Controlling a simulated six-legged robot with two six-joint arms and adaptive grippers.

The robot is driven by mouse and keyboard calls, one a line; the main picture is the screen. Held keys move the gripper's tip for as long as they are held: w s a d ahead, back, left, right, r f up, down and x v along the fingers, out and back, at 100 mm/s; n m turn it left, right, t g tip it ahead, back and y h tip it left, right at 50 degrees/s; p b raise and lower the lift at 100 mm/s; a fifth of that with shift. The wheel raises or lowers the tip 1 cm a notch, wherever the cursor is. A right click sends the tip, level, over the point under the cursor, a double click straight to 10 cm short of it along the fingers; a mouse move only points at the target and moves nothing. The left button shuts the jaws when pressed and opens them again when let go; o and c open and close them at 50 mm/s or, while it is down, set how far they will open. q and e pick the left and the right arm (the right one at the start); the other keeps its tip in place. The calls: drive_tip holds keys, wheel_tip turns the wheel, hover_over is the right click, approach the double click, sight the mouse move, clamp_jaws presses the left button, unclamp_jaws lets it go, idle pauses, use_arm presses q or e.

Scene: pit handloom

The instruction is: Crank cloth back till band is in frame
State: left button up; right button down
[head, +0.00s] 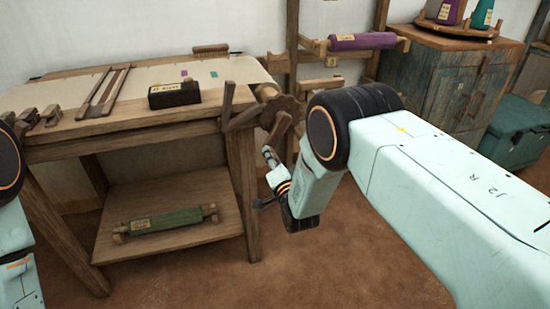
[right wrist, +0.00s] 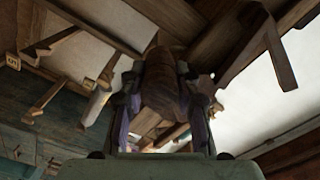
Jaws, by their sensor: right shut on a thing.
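Pale cloth (head: 140,76) lies across the loom's wooden table, with a small purple mark (head: 184,73) and a small teal mark (head: 214,75) near its far side. At the table's right end is a toothed wooden wheel (head: 282,110), with a wooden crank handle (head: 277,132) below it. My right gripper (head: 271,158) is low beside the wheel. In the right wrist view, its fingers (right wrist: 167,112) are on both sides of a rounded wooden grip (right wrist: 161,85), shut on it. Only part of my left arm shows at the left edge; its gripper is out of view.
A black labelled box (head: 174,95) and a two-bar wooden tool (head: 104,92) are on the tabletop. A green roll (head: 168,218) lies on the lower shelf (head: 215,238). A rack holds a purple roll (head: 362,41). A cabinet (head: 452,85) stands at right. The floor (head: 225,285) in front is clear.

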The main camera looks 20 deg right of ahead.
idle(0.4)
drive_tip(key=c, duration=1)
unclamp_jaws()
drive_tip(key=shift+s, duration=0.15)
drive_tip(key=s, duration=1.1)
drive_tip(key=shift+s+d, duration=0.15)
drive_tip(key=shift+s, duration=0.25)
